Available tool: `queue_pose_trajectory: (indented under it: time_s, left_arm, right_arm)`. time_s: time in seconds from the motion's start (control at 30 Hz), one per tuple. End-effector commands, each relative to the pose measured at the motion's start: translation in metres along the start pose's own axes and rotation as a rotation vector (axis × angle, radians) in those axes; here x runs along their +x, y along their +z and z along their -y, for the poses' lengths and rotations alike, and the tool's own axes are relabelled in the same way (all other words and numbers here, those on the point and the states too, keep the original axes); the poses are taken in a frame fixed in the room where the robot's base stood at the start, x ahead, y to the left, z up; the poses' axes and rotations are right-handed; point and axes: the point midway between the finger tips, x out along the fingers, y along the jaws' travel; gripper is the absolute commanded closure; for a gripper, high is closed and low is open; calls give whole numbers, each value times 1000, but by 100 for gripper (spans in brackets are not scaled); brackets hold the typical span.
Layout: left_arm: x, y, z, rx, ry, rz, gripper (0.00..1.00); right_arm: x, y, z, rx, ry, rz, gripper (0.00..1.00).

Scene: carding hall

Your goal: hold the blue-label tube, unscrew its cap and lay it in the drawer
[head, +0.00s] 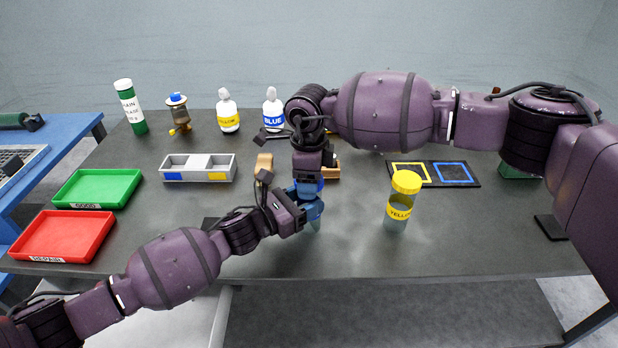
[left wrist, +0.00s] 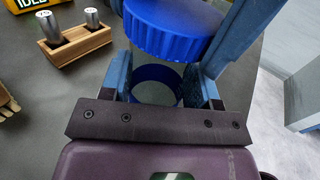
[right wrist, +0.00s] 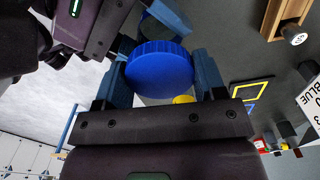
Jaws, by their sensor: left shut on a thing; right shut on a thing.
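The blue-label tube (left wrist: 160,88) is between the fingers of my left gripper (head: 309,208), which is shut on it. Its blue cap (right wrist: 160,70) is in the fingers of my right gripper (head: 308,180), directly above the left one. The cap also shows close above the tube in the left wrist view (left wrist: 168,28). I cannot tell whether cap and tube still touch. In the head view, the grippers hide most of both. No drawer is clearly recognizable; a pale surface (head: 180,315) shows below the table's front edge at the left.
A yellow-label tube with yellow cap (head: 398,212) stands right of my grippers. Behind it lies a black mat with yellow and blue squares (head: 434,174). A grey two-compartment box (head: 198,156), green tray (head: 134,201) and red tray (head: 102,248) are at the left. Bottles stand behind.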

Motion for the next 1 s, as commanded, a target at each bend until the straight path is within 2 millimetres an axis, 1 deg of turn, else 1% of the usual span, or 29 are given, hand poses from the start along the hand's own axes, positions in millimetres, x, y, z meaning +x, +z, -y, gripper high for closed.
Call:
queue_pose_trajectory:
  time_s: [0.1,1.0]
  left_arm:
    - [0,0,0,0,0,-1,100]
    - [0,0,0,0,0,-1,100]
  right_arm:
    - [-1,0,0,-169,0,0,64]
    - [-1,0,0,-1463,0,0,64]
